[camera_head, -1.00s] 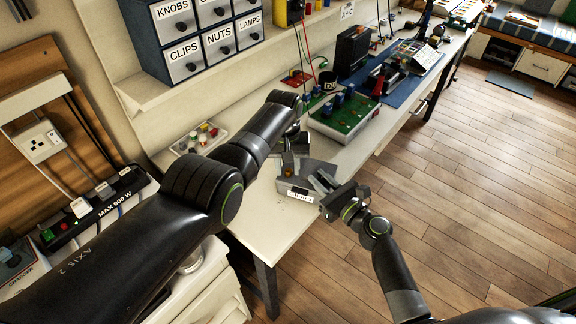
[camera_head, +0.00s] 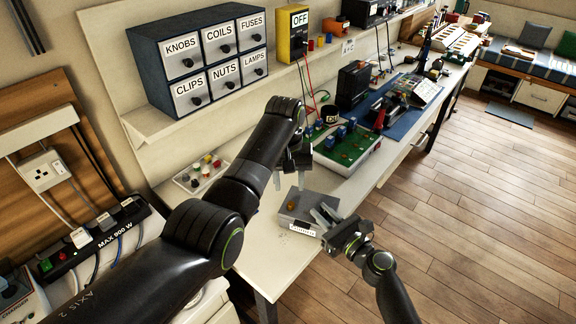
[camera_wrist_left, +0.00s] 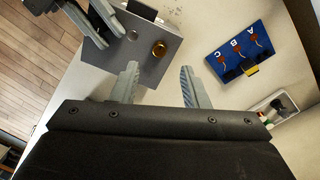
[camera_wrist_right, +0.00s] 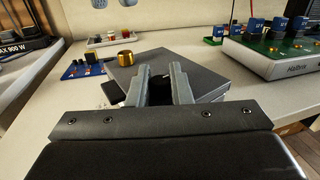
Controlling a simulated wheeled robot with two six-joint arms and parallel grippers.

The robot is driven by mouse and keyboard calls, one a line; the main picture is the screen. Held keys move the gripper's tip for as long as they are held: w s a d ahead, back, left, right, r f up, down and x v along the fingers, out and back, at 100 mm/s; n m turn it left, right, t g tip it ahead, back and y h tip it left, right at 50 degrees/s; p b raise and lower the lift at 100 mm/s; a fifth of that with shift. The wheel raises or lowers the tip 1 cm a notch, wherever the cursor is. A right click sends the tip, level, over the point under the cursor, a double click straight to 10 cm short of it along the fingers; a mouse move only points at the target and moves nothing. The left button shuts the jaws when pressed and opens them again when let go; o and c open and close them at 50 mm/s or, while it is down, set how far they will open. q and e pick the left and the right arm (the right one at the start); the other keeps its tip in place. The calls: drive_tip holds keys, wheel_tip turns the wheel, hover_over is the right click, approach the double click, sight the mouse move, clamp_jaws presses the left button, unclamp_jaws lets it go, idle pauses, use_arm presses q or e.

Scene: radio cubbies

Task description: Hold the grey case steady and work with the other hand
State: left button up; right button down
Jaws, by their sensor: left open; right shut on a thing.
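The grey case (camera_head: 294,203) lies on the white bench near its front edge. A brass knob (camera_wrist_left: 159,49) stands on its top and also shows in the right wrist view (camera_wrist_right: 124,59). My right gripper (camera_head: 328,214) is shut on the case's edge at the front right, and its fingers show against the case in the right wrist view (camera_wrist_right: 161,75). My left gripper (camera_head: 290,182) is open and empty above the back of the case. In the left wrist view its fingers (camera_wrist_left: 158,80) are apart, short of the knob.
A blue board marked A, B, C (camera_wrist_left: 240,50) lies beside the case. A tray of coloured caps (camera_head: 201,172) lies to the left. A green circuit board unit (camera_head: 345,150) stands behind the case. Labelled drawers (camera_head: 200,60) stand on the shelf. Bare bench shows left of the case.

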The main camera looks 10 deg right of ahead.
use_arm(q)
wheel_tip(320, 180, up, 5)
drive_tip(key=shift+a+r, duration=0.1)
drive_tip(key=shift+a, duration=0.05)
idle(0.4)
drive_tip(key=shift+w, duration=0.1)
use_arm(e)
drive_tip(key=c, duration=1.2)
unclamp_jaws()
drive_tip(key=shift+c, duration=0.2)
